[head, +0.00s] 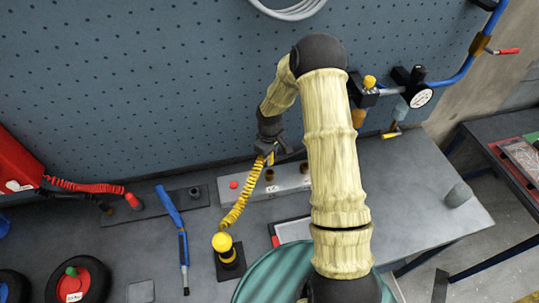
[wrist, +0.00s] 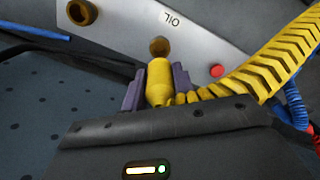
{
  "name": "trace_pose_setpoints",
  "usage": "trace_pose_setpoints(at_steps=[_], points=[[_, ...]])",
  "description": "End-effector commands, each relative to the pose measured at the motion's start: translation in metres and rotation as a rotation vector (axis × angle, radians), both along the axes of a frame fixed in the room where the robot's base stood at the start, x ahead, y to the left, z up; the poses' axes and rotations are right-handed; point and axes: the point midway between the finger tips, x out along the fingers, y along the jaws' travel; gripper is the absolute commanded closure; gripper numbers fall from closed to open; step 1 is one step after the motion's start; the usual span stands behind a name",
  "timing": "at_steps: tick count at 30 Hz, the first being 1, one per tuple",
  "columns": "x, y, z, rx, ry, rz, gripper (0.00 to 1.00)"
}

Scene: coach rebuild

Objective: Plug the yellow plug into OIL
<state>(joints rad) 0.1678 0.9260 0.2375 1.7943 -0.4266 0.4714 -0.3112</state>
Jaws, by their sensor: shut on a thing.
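My gripper (wrist: 159,88) is shut on the yellow plug (wrist: 159,80), held between two purple fingers. In the head view my gripper (head: 268,146) is over the back of the bench, partly hiding the plug. The plug's front end points at a brass socket (wrist: 159,46) beside the "OIL" label (wrist: 168,20), on a light grey box. The label reads upside down in the wrist view. The plug covers the socket's near edge; I cannot tell whether they touch. The yellow coiled cable (head: 234,212) runs from the plug to a yellow-topped black stand (head: 228,256).
The grey box (head: 288,186) also bears a second brass socket (wrist: 82,12) and a red button (wrist: 217,71). A pegboard (head: 150,80) rises behind. A red coiled hose (head: 85,187) and blue-handled tool (head: 170,206) lie left. Bench at right (head: 400,180) is mostly clear.

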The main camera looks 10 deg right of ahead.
Motion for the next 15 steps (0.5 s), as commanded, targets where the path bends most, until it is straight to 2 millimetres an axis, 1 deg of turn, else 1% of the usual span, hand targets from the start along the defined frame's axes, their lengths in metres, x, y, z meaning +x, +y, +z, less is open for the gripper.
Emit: trace_pose_setpoints(at_steps=[1,6,10,15], points=[[0.0,0.0,-0.008,0.0,0.0,0.0,0.97],[0.0,0.0,-0.022,-0.001,0.001,0.001,0.97],[0.0,0.0,-0.03,-0.001,0.001,0.001,0.97],[0.0,0.0,-0.035,-0.001,0.001,0.001,0.97]])
